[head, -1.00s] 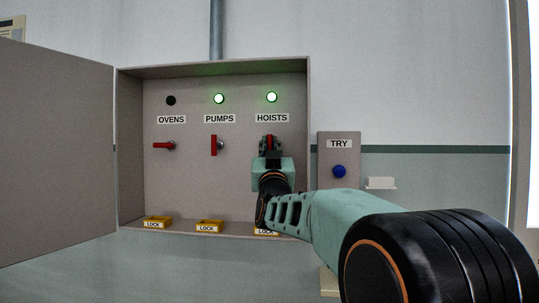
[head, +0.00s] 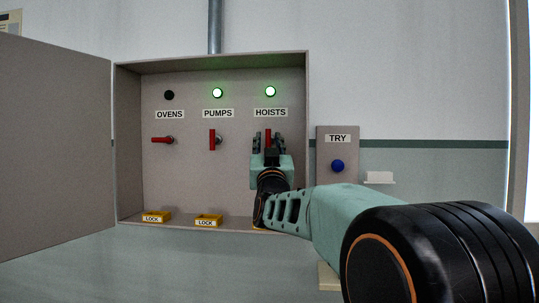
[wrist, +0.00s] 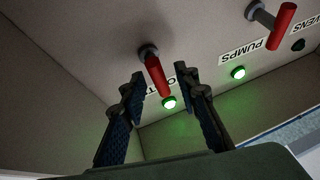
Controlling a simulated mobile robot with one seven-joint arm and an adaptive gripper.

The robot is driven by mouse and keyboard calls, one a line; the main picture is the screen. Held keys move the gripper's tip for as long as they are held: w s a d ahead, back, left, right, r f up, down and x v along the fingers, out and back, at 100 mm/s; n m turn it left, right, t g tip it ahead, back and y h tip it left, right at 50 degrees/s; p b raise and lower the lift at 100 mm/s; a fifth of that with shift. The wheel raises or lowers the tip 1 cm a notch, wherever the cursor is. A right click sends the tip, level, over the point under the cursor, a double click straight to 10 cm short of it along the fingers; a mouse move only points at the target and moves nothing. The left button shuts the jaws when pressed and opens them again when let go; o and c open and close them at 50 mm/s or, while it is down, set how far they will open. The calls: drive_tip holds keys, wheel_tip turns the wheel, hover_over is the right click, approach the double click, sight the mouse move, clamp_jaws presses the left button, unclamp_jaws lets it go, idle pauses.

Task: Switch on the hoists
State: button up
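The red HOISTS handle (head: 268,137) stands upright in the cabinet, under the HOISTS label (head: 271,113) and a lit green lamp (head: 270,91). My gripper (head: 269,142) is in front of this handle with its fingers spread apart. In the wrist view, the handle (wrist: 156,74) lies between and beyond the open fingertips (wrist: 159,80), with a visible gap on each side. The lit green hoists lamp (wrist: 169,103) shows there too. My gripper hides the lower part of the handle in the head view.
The PUMPS handle (head: 212,139) is upright with its lamp (head: 217,92) lit. The OVENS handle (head: 162,140) lies level, its lamp (head: 169,95) dark. Yellow LOCK pieces (head: 208,220) sit on the cabinet floor. A TRY box (head: 337,150) with a blue button stands right.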

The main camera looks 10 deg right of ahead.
drive_tip(key=v, duration=1)
drive_tip(key=shift+s+f, duration=0.2)
drive_tip(key=shift+s, duration=0.15)
drive_tip(key=shift+a+r, duration=0.1)
